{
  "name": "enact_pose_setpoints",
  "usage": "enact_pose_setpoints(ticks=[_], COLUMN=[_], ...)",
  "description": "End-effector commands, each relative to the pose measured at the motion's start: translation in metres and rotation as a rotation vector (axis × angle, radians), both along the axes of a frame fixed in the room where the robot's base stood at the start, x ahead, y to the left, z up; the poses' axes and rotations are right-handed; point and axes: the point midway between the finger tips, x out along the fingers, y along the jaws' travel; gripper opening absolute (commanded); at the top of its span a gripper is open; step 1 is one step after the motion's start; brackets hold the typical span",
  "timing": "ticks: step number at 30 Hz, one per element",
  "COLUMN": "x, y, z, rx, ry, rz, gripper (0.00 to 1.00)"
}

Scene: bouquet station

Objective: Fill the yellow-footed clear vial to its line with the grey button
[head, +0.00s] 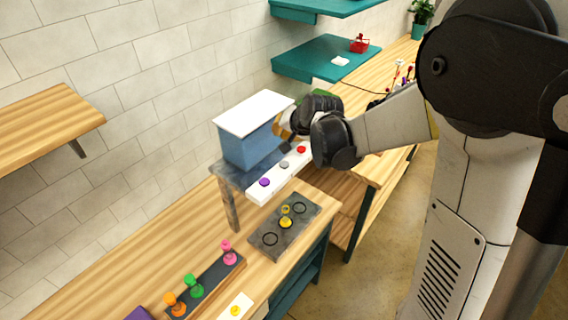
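The clear vial with the yellow foot (285,221) stands upright on a dark grey plate (262,241), between two dark rings. Its line and fill level are too small to make out. The grey button (284,165) is on a white strip in front of the blue dispenser box (250,149), between a purple button (264,182) and a red button (301,150). My arm's black wrist end (322,128) is just right of the box, near the red button. My gripper's fingers are mostly hidden there, so their opening does not show.
Vials with orange, green and pink feet (193,287) stand in a dark rack at the front. A white card with a yellow spot (236,309) lies beside it. Teal shelves (326,61) and a wooden shelf (45,125) jut from the wall. Bare bench lies left of the plate.

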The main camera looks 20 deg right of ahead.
Motion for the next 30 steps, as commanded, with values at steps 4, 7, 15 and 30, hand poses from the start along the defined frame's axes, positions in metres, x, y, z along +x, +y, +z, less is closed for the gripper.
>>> enact_pose_setpoints(ticks=[4,7,15,30], x=[0.000,0.000,0.000,0.000], y=[0.000,0.000,0.000,0.000], z=[-0.012,-0.023,-0.063,-0.085], rx=[0.000,0.000,0.000,-0.001], ry=[0.000,0.000,0.000,0.000], rz=[0.000,0.000,0.000,0.001], gripper=[0.00,0.00,0.00,0.00])
